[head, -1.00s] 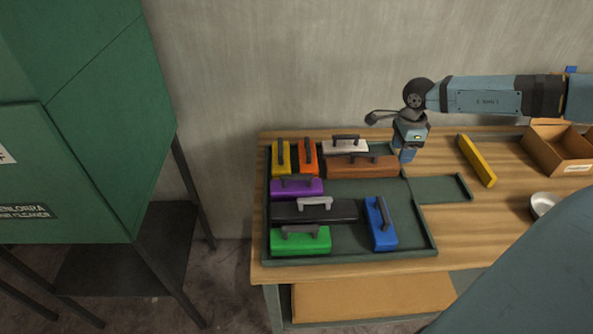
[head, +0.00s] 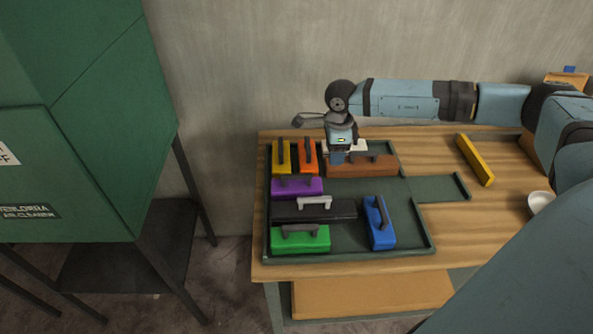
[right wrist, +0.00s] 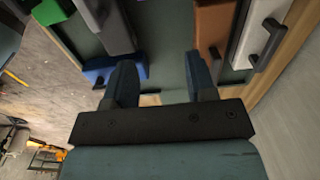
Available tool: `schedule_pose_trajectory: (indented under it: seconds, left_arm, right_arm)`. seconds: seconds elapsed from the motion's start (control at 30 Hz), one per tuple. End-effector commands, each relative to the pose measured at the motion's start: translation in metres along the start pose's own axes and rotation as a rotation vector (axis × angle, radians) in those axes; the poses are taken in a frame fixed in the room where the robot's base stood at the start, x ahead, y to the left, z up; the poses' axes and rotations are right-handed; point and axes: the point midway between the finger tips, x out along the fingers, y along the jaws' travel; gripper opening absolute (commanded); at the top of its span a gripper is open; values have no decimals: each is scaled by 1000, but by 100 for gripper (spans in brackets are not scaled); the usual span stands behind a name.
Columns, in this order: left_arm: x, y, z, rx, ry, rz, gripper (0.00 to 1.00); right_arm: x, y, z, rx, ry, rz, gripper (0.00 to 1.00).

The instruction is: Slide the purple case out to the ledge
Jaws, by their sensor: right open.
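The purple case (head: 297,187) lies at the left side of the green tray (head: 350,258), below the yellow and orange cases and above the black one. The ledge (head: 440,188) is the flat, empty extension on the tray's right side. My right gripper (head: 337,157) is over the back of the tray, in front of the white and brown cases, and partly hides them. In the right wrist view its two fingers (right wrist: 160,82) are apart with nothing between them. The purple case cannot be made out there. My left gripper is not in view.
The tray also holds yellow (head: 282,157), orange (head: 308,157), white (head: 360,146), brown (head: 365,167), black (head: 330,211), green (head: 300,239) and blue (head: 380,222) cases. Tray floor is bare between purple and ledge. A yellow bar (head: 474,160) and a white bowl (head: 540,202) are right.

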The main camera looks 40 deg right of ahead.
Motion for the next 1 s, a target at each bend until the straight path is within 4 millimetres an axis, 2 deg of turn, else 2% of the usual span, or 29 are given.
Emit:
schedule_pose_trajectory:
  seconds: [0.03,0.57,0.6,0.7,1.0]
  left_arm:
    - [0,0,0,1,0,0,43]
    - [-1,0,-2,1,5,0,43]
    - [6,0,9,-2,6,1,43]
    - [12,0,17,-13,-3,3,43]
    - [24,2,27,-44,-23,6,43]
  right_arm:
    - [-1,0,11,-3,-2,-1,51]
    - [0,0,106,-3,-2,-1,51]
    - [18,0,101,1,3,1,51]
    - [36,0,101,1,2,1,51]
    - [70,0,101,0,1,0,51]
